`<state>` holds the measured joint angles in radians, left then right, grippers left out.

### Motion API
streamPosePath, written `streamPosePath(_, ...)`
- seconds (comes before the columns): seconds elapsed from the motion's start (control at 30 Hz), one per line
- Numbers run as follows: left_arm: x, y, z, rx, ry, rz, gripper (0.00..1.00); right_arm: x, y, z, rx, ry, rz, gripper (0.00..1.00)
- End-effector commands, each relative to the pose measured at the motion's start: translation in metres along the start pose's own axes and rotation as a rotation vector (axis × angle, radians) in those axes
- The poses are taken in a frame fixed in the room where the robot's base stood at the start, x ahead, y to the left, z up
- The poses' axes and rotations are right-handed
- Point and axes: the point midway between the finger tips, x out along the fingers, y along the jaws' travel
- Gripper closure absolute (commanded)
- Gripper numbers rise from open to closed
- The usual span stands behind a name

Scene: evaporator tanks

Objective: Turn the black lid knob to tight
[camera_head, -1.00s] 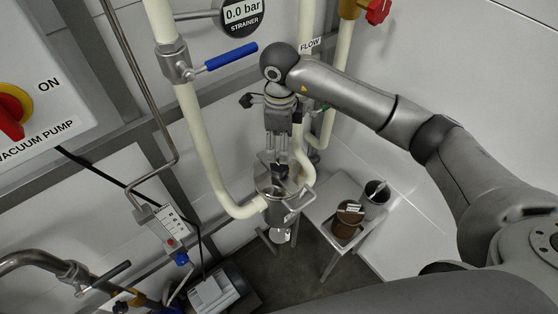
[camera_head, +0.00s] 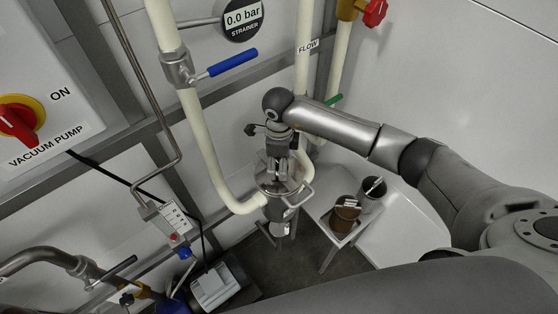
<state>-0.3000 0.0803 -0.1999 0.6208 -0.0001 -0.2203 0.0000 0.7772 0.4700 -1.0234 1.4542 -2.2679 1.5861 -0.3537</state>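The strainer housing (camera_head: 277,212) is a steel vessel at the end of the cream pipes, with a round steel lid and a bent handle at its right. My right gripper (camera_head: 278,178) points down at the lid from above, its fingers at the lid's middle. The black lid knob is hidden behind the fingers, so I cannot tell whether they hold it or only stand around it. The finger gap is too small to judge. The strainer gauge (camera_head: 243,15) reads 0.0 bar. My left gripper is not in view.
A blue-handled valve (camera_head: 232,62) sits on the pipe left of my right arm. A small steel table (camera_head: 328,225) right of the strainer bears a brown container (camera_head: 345,214) and a grey cup (camera_head: 370,192). The vacuum pump switch (camera_head: 22,121) is at far left.

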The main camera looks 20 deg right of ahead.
Motion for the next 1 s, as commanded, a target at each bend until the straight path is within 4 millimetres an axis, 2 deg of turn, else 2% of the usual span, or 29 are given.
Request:
streamPosePath(0.03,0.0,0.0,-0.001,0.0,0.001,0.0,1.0,0.0,0.0,0.0,0.0,0.0,0.0,0.52)
streamPosePath(0.2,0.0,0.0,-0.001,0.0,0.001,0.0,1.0,-0.001,0.0,0.0,0.0,-0.001,0.0,0.74)
streamPosePath(0.27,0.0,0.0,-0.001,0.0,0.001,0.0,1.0,-0.001,0.0,0.0,0.0,-0.001,0.0,0.79)
streamPosePath(0.67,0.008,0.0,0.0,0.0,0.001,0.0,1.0,0.001,-0.001,0.001,0.088,-0.003,-0.002,0.79)
streamPosePath(1.0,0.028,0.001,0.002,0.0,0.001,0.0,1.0,0.002,-0.001,0.0,0.365,-0.002,-0.002,0.79)
